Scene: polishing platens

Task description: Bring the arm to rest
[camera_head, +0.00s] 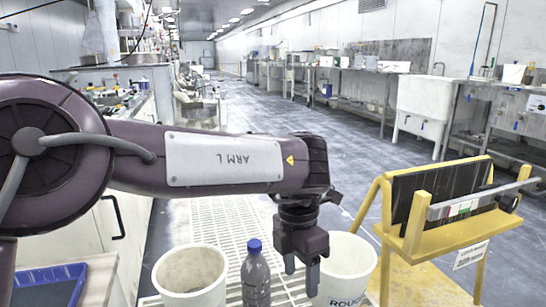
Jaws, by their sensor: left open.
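My left arm (222,160) comes in from the left and reaches across the middle of the picture, its upper link marked "ARM L". My left gripper (301,277) hangs down at its end, fingers pointing down. It is open with nothing between the fingers. My right gripper is not in view.
Another white bucket (190,280) stands left of the bottle. A yellow stand (432,245) with a dark panel is at the right. A blue tray (48,286) lies at lower left. Benches and a white sink (424,106) line the right wall; the floor aisle (290,130) between is clear.

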